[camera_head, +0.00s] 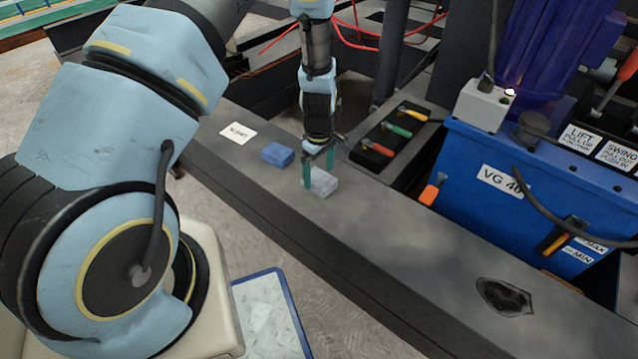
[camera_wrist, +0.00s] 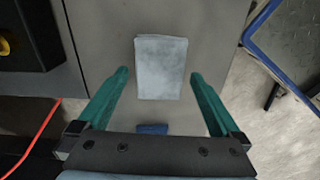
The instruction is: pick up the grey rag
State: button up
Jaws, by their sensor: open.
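The grey rag (camera_head: 323,182) is a small folded pale block on the dark grey beam top in the head view. In the wrist view the rag (camera_wrist: 162,67) lies flat ahead of and between the fingertips, with bare surface on both sides of it. My gripper (camera_head: 318,166) points down at the rag, and its teal fingers partly cover it. In the wrist view my gripper (camera_wrist: 158,75) is open, with nothing held between the fingers. Whether the fingertips are at the rag's height is hard to tell.
A black tray (camera_head: 390,138) with coloured-handled tools stands behind. A blue VG 46 box (camera_head: 510,185) is at right.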

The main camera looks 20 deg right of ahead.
aim_at(319, 178)
notch_tip(319, 178, down, 2)
jog(key=shift+f, duration=0.1)
jog(key=c, duration=1.2)
jog(key=shift+c, duration=0.2)
notch_tip(319, 178, up, 10)
jog(key=p, duration=0.2)
